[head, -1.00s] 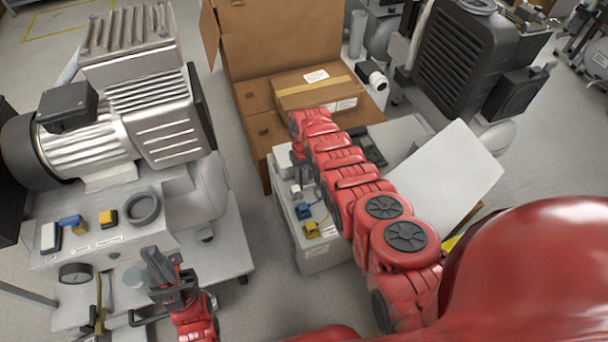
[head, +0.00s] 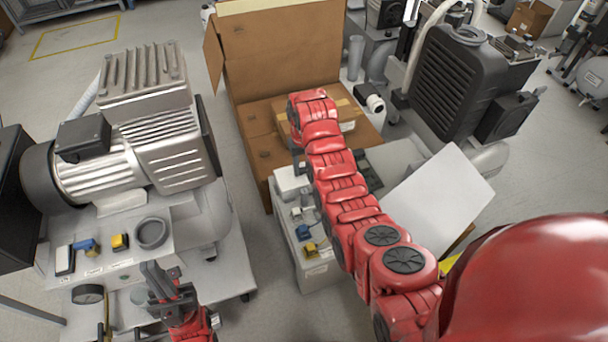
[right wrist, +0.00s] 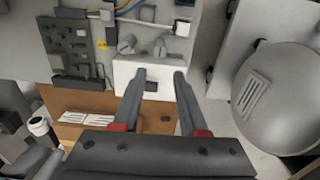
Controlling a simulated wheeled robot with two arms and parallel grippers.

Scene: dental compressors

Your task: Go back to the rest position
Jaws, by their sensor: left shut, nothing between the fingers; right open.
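My left gripper (head: 165,288) is at the lower left of the head view, beside the left compressor's cart, with its fingers together and nothing between them. My right arm reaches forward across the middle of the head view, and its wrist is above the open cardboard box. The right gripper is mostly hidden behind that wrist in the head view. In the right wrist view my right gripper (right wrist: 158,78) is open and empty, with a white block (right wrist: 150,75) on the grey unit behind its fingers.
A silver compressor (head: 160,125) stands on a cart at left. The open cardboard box (head: 285,45) holds a smaller taped carton (head: 346,112). A grey control unit (head: 318,272) with blue and yellow parts sits below my right arm. A white panel (head: 438,203) leans at right. Floor shows between the carts.

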